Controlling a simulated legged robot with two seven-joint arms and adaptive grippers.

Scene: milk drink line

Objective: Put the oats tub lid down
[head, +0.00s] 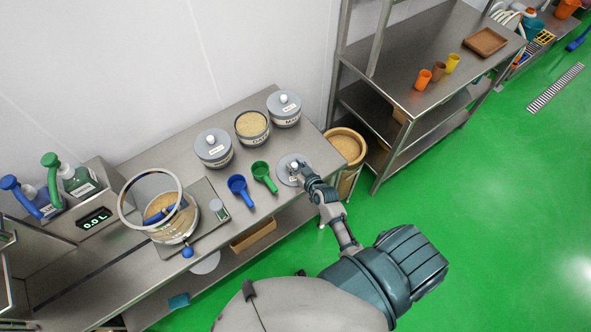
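The oats tub (252,126) stands uncovered on the steel table, its pale oats showing. A grey round lid (283,173) with a white knob lies flat at the table's right part, in front of the tub; I cannot tell whether it rests fully on the surface. My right gripper (297,170) reaches in from the lower right, with its fingertips at the lid's knob. The fingers are too small and partly hidden to show whether they grip the knob. My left gripper is not in view.
Lidded tubs (213,148) (285,109) flank the oats tub. A blue scoop (238,187) and a green scoop (262,174) lie left of the lid. A scale (206,222) with a ring-framed bowl is further left. A bin (347,146) and a shelf rack (430,40) stand right.

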